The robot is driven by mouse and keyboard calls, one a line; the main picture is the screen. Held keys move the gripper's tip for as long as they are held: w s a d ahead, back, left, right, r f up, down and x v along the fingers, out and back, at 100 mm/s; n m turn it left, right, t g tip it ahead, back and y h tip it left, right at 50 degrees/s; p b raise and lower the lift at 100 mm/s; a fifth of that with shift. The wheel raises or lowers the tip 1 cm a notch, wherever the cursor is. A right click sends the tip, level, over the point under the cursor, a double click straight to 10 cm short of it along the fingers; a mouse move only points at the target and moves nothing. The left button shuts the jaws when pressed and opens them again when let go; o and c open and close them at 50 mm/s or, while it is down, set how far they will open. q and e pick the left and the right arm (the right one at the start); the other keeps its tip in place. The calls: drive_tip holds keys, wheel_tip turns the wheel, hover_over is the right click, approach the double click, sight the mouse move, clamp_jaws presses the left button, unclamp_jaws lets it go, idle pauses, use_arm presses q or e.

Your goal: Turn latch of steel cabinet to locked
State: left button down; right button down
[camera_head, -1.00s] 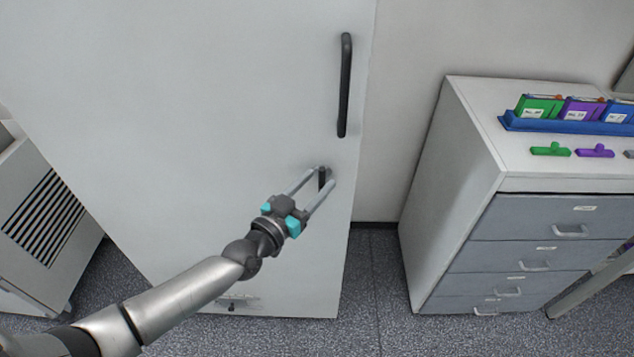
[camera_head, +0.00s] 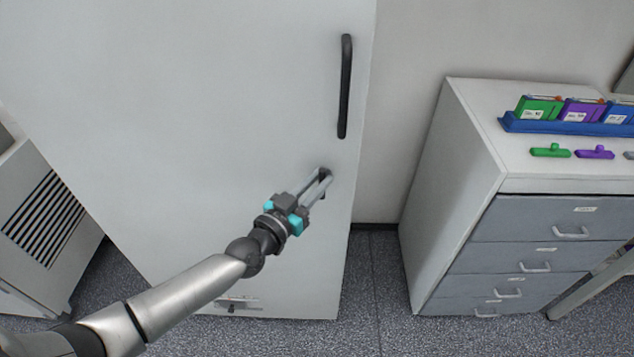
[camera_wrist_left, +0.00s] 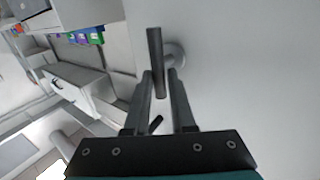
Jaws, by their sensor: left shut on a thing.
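The steel cabinet (camera_head: 200,130) has a pale door filling the left and middle of the head view. Its latch (camera_wrist_left: 155,50), a dark bar on a round base, is low near the door's right edge, below the long handle. My left gripper (camera_head: 325,177) is at the latch, fingers closed together on it. In the left wrist view the bar stands between the two fingertips (camera_wrist_left: 161,76). In the head view the fingers hide much of the latch, so its exact angle is hard to tell. My right gripper is not in view.
The black door handle (camera_head: 345,87) is above the latch. A drawer cabinet (camera_head: 450,185) stands to the right, with a blue tray (camera_head: 565,126) of coloured packs and green and purple pieces on top. A vented unit (camera_head: 45,220) stands at left. Floor shows between the cabinets.

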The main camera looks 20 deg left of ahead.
use_arm(q)
drive_tip(key=shift+f, duration=0.25)
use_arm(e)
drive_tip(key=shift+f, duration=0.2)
